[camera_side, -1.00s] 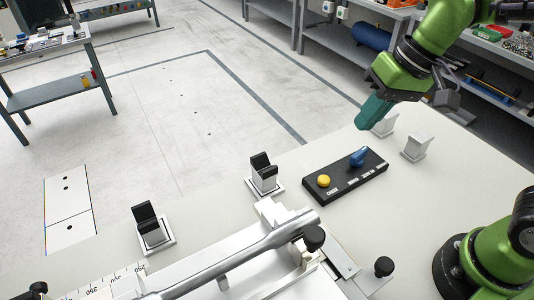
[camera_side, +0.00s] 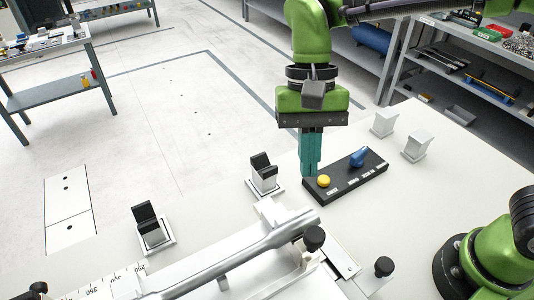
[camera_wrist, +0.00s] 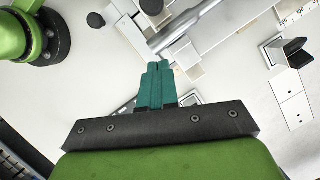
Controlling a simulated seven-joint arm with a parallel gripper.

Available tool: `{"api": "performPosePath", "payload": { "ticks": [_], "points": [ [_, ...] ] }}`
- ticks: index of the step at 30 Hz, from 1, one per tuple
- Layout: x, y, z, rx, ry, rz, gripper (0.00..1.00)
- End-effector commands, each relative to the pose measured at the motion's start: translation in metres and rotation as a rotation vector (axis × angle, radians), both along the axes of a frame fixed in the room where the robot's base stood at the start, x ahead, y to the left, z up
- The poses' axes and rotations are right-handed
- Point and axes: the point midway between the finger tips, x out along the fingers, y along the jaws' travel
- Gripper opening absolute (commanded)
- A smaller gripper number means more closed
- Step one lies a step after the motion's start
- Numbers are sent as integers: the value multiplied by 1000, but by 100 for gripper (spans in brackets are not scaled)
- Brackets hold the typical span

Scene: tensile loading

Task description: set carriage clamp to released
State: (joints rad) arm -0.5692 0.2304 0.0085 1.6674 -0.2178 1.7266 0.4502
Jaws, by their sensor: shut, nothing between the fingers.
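My gripper (camera_side: 309,172) is shut and empty, its teal fingers pointing down behind the left end of the black control box, near the yellow button (camera_side: 323,181). In the wrist view the closed fingertips (camera_wrist: 158,66) point toward the white and grey testing rig. On the rig stand a black knob (camera_side: 314,238) beside the end of the silver bar and another black knob (camera_side: 384,266) to its right. I cannot tell which of these is the carriage clamp, nor its setting. Both knobs are apart from the gripper.
The black control box (camera_side: 345,190) also carries a blue lever (camera_side: 358,156). Two black-and-white holders (camera_side: 264,174) (camera_side: 151,230) stand left of it and two white blocks (camera_side: 384,123) (camera_side: 416,146) behind. The silver bar (camera_side: 238,256) spans the rig.

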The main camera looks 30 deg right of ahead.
Motion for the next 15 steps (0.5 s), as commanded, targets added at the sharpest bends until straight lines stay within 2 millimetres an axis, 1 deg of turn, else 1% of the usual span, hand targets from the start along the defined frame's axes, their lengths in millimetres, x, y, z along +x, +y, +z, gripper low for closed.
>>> {"api": "performPosePath", "payload": {
  "ticks": [1,5,9,15],
  "points": [
    [-5,2,-11,-2,4,4,0],
    [-13,6,-36,-2,3,3,0],
    [-32,16,-37,2,-1,5,0],
    [-46,23,-38,1,-2,2,0]
  ]
}}
